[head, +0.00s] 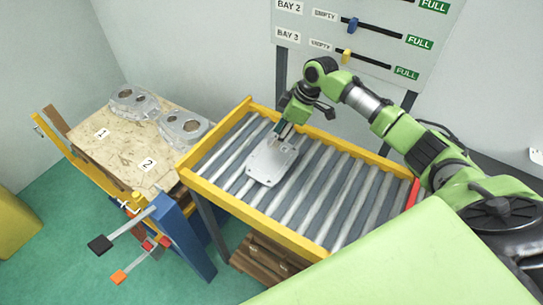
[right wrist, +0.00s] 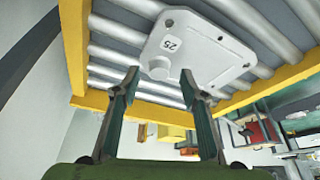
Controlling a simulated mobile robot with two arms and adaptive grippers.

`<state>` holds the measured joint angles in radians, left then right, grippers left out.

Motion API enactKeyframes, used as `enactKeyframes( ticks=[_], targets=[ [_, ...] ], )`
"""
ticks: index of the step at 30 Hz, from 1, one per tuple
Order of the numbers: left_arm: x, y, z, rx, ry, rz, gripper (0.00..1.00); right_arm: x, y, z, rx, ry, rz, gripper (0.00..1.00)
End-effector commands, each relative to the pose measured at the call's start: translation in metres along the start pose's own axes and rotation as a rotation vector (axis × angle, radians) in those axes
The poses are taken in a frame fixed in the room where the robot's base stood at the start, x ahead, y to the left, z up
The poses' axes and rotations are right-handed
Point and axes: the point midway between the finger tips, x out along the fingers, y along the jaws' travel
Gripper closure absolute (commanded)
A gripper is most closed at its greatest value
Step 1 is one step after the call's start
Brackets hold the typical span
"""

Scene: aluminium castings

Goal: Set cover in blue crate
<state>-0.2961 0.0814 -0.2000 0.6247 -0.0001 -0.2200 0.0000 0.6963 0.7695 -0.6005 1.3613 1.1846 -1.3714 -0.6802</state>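The cover (head: 272,161) is a flat light-grey metal plate with rounded corners, lying on the roller conveyor (head: 345,185). In the right wrist view the cover (right wrist: 205,52) bears a label reading 25 and has a round boss at its near edge. My right gripper (head: 284,128) is at the cover's back edge. In the right wrist view its fingers (right wrist: 160,78) are spread, with the boss between them and a gap showing on both sides. My left gripper is out of view. I cannot make out a blue crate.
Left of the conveyor, a wooden-topped stand (head: 120,150) marked 1 and 2 holds two grey castings (head: 183,127). A blue post (head: 182,235) with levers stands in front. A bay panel (head: 360,45) with sliders is behind. The conveyor's right rollers are clear.

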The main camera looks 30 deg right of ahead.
Motion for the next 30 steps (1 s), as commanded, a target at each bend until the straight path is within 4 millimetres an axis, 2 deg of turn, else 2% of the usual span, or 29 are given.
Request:
enactKeyframes(
  ticks=[5, 12, 13, 17, 30],
  targets=[
    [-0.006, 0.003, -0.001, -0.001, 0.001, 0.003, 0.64, 0.018, 0.000, 0.000, 0.000, 0.000, -0.001, 0.60],
    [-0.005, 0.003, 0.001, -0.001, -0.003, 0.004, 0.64, 0.021, 0.000, 0.000, 0.000, 0.000, 0.001, 0.60],
    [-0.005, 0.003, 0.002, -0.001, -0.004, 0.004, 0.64, 0.021, 0.000, 0.000, 0.000, 0.000, 0.001, 0.65],
    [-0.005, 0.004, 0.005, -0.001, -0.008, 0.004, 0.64, 0.020, 0.000, 0.000, 0.000, 0.000, 0.001, 0.99],
    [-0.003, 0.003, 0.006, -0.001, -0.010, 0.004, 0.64, 0.017, 0.001, -0.002, -0.001, 0.003, 0.003, 1.00]
  ],
)
